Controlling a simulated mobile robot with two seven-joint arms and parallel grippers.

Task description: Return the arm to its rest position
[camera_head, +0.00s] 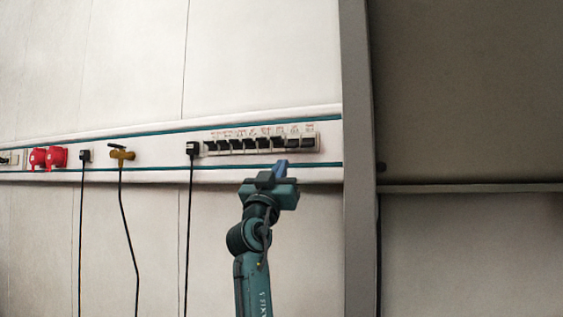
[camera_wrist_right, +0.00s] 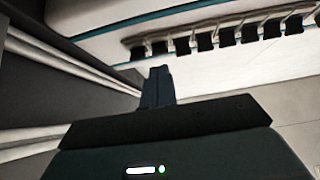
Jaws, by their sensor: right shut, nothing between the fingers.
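My right arm rises from the bottom of the head view, with its right gripper (camera_head: 280,168) at the top, just below the right part of a row of dark switches (camera_head: 245,146). The gripper is shut with nothing between its fingers. In the right wrist view the closed fingers (camera_wrist_right: 158,84) point up toward the wall, and the switch row (camera_wrist_right: 215,38) runs above and to the right of them. I cannot tell whether the fingertips touch the wall panel. My left gripper is not in view.
A white wall rail (camera_head: 145,175) carries red sockets (camera_head: 48,158), a yellow valve-like fitting (camera_head: 122,154) and black plugs with hanging cables (camera_head: 189,230). A grey vertical post (camera_head: 358,120) stands right of the arm. The wall below the rail is otherwise bare.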

